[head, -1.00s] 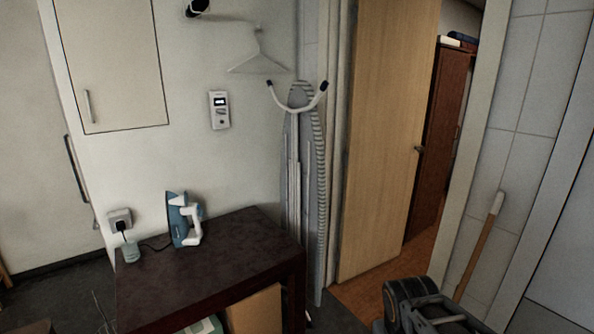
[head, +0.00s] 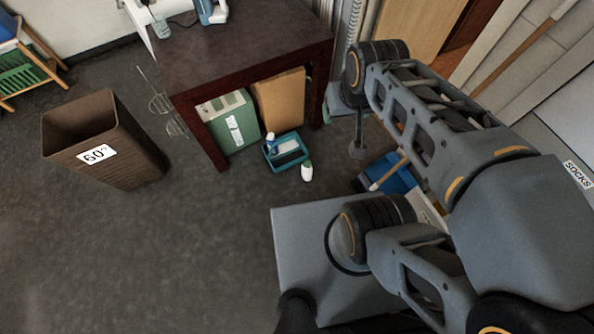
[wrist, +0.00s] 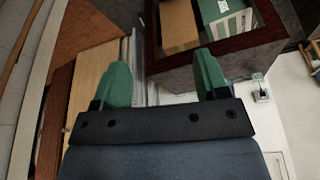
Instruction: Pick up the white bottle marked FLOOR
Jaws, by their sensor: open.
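A small white bottle (head: 307,171) with a greenish top stands on the dark floor in the head view, just right of a teal tray (head: 299,157). Another small white bottle with a blue part (head: 271,143) is in or at the left side of that tray. Any writing on either is too small to read, so I cannot tell which is marked FLOOR. My gripper (wrist: 162,62) is open in the wrist view, with two green fingers apart and nothing between them. Neither bottle shows clearly in the wrist view.
A dark table (head: 235,48) stands behind the tray, with a green box (head: 228,124) and a cardboard box (head: 279,97) beneath. A blue item (head: 390,173) lies right, partly behind my arm. The floor left of centre is clear.

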